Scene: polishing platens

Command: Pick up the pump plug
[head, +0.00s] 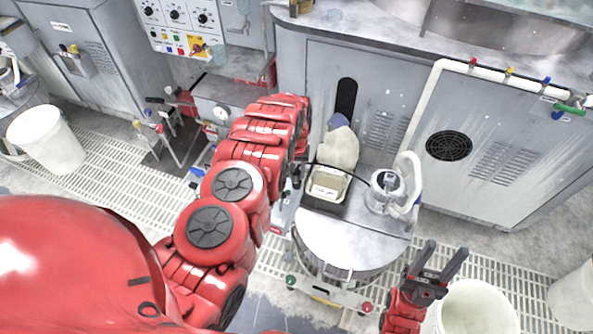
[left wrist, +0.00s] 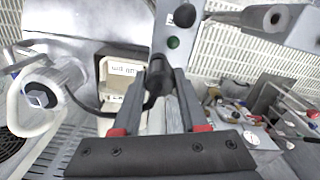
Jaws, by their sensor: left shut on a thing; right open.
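The pump plug is black and sits between my left gripper's fingers in the left wrist view (left wrist: 157,78). A black cable runs from it to the left. My left gripper (left wrist: 160,88) is shut on the plug; in the head view its tip (head: 293,182) is small and partly hidden by my red arm. The white pump (head: 385,191) with its curved hose stands on the round drum lid, also at the left of the left wrist view (left wrist: 40,97). My right gripper (head: 444,254) is open and empty, right of the drum and near a white bucket.
A cream labelled tray (head: 328,184) and a whitish bag (head: 338,150) lie beside the plug. The drum lid (head: 345,240) is bare at its front. White buckets (head: 45,138) (head: 478,308) stand on the grated floor. Grey cabinets (head: 480,150) close off the back.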

